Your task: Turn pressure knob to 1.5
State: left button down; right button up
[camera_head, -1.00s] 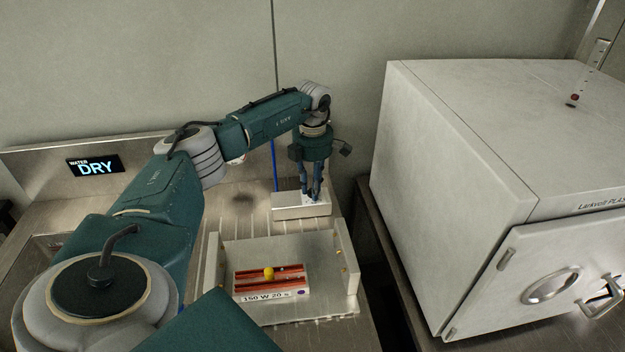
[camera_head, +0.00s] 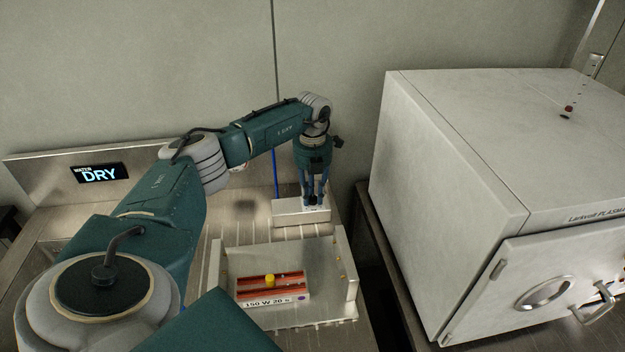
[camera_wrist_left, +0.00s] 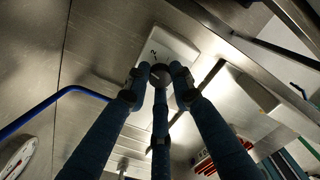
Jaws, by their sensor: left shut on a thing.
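The pressure knob (camera_wrist_left: 160,72) is a small dark round knob on the pale top of a metal box (camera_head: 288,217). In the left wrist view the box top (camera_wrist_left: 165,45) carries a small dark mark beside the knob. My left gripper (camera_head: 314,203) points straight down onto this box. In the left wrist view my left gripper (camera_wrist_left: 160,75) has its three fingers closed around the knob. The fingers cover much of the knob, and I cannot read its setting. My right gripper is not in view.
A blue tube (camera_head: 275,168) rises behind the box. In front stands a metal tray (camera_head: 335,312) with a red-striped block (camera_head: 290,281) labelled "150 W 20 s". A display (camera_head: 99,173) reads "WATER DRY". A large white plasma cabinet (camera_head: 450,140) stands at the right.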

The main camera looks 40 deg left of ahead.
aim_at(313, 197)
pick_arm(q)
jog(key=shift+w+r+n+p, duration=0.1)
jog(key=shift+n+p, duration=0.05)
jog(key=shift+n, duration=0.45)
jog(key=shift+w+r+n+p, duration=0.1)
jog(key=shift+n+p, duration=0.05)
jog(key=shift+n, duration=0.45)
jog(key=c, duration=1.5)
grip_release()
jog(key=shift+f, duration=0.1)
jog(key=shift+s, duration=0.1)
notch_tip(313, 197, up, 12)
